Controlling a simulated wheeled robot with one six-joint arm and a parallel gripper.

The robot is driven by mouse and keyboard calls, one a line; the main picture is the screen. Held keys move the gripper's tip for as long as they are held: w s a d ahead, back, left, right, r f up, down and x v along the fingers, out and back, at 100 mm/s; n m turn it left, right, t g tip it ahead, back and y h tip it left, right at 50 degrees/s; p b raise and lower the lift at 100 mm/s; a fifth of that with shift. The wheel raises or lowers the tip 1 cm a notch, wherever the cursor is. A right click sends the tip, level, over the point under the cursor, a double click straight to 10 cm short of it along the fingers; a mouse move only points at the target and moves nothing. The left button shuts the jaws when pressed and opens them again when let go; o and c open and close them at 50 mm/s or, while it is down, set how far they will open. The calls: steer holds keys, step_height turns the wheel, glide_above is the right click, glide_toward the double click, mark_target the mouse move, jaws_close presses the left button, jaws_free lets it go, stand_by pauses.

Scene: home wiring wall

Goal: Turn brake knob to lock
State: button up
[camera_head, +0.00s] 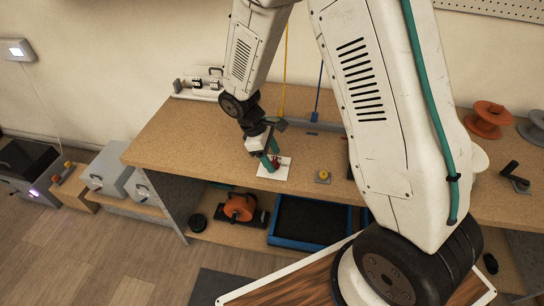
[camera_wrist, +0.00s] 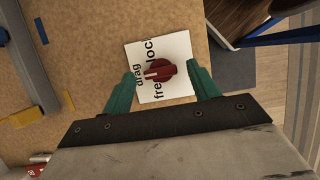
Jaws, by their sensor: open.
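The brake knob (camera_wrist: 160,72) is a dark red knob with a pale pointer mark, on a white label plate (camera_wrist: 181,45) lettered "free", "drag" and "lock". In the wrist view its pointer faces left, toward "drag". My gripper (camera_wrist: 161,84) has two green fingers, one on each side of the knob, with a gap visible on both sides. In the head view the plate (camera_head: 281,172) lies on the workbench, and my gripper (camera_head: 271,164) reaches down over it, partly hiding the knob.
The wooden workbench (camera_head: 215,135) carries a small grey plate with a yellow button (camera_head: 323,175) right of the label plate. A black lever (camera_head: 514,174) and orange spool (camera_head: 489,116) stand farther right. Yellow and blue cords hang behind. An orange reel (camera_head: 238,207) sits on the lower shelf.

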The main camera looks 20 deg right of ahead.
steer(key=shift+s+d+f, duration=0.1)
steer(key=shift+f, duration=0.2)
steer(key=c, duration=1)
